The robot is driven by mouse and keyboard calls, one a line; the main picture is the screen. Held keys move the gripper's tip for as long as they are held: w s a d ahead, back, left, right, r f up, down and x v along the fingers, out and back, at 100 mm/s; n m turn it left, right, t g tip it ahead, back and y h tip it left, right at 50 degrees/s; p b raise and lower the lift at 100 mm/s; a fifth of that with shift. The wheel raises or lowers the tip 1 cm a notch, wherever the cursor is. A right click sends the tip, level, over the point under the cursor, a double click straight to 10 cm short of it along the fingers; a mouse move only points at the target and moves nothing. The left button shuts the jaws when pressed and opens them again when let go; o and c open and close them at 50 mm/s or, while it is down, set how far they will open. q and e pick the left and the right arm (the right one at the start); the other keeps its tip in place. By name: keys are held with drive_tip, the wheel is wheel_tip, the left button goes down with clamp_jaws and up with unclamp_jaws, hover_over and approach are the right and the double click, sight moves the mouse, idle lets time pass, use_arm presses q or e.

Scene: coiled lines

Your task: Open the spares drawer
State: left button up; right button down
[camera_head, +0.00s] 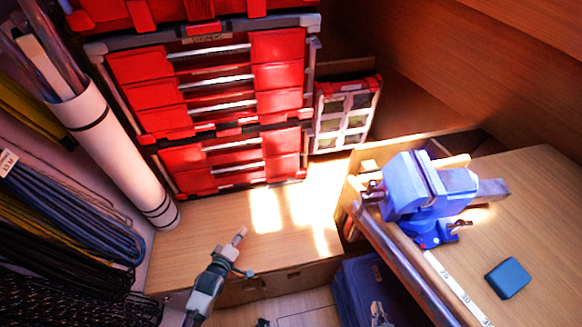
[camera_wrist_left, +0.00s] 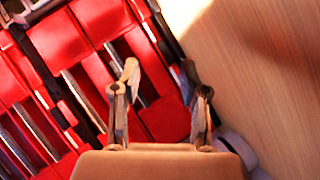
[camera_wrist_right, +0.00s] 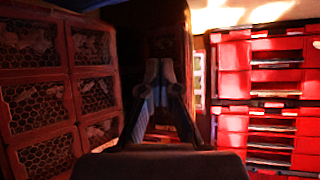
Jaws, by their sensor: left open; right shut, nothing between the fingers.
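A red drawer chest (camera_head: 215,85) stands at the back left in the head view, with silver handle bars across stacked drawers. The drawers look shut; I cannot read which is the spares drawer. My left gripper (camera_head: 246,253) is open and empty, in front of and below the chest, apart from it. In the left wrist view my left gripper (camera_wrist_left: 160,85) has its fingers spread, with red drawer fronts (camera_wrist_left: 95,70) beyond. My right gripper (camera_wrist_right: 160,72) is shut and empty in the right wrist view, before a dark recess. The chest (camera_wrist_right: 262,125) shows at its right.
A blue vise (camera_head: 425,190) stands on the right bench with a dark blue block (camera_head: 508,278). A red-framed clear case (camera_head: 345,112) stands beside the chest. The wooden ledge (camera_head: 190,245) before the chest is clear.

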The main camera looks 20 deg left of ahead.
use_arm(q)
drive_tip(key=w+a+r+n+t+y, duration=0.2)
drive_tip(key=w+a+r+n+t, duration=0.3)
drive_tip(key=a, duration=0.3)
drive_tip(key=n+b, duration=0.1)
drive_tip(key=b, duration=0.1)
approach(238, 170)
drive_tip(key=shift+g, duration=0.4)
drive_tip(key=w+b, duration=0.1)
drive_tip(key=w, duration=0.4)
drive_tip(key=w+a+b, duration=0.1)
drive_tip(key=w, duration=0.2)
drive_tip(key=shift+w+r+b, duration=0.25)
drive_tip(key=shift+r+b, duration=0.05)
drive_tip(key=shift+b, duration=0.05)
drive_tip(key=shift+a+f, duration=0.1)
drive_tip(key=shift+a, duration=0.05)
clamp_jaws()
use_arm(e)
drive_tip(key=w+a+r+t+y, duration=0.1)
drive_tip(key=r+t, duration=0.5)
drive_tip(key=r, duration=0.2)
drive_tip(key=w+a+r+t+y, duration=0.1)
drive_tip(key=w+a+r+t, duration=0.1)
drive_tip(key=r+t, duration=0.4)
wheel_tip(238, 170, up, 2)
drive_tip(key=shift+a+r+y, duration=0.15)
drive_tip(key=shift+a+y, duration=0.15)
drive_tip(key=shift+y, duration=0.1)
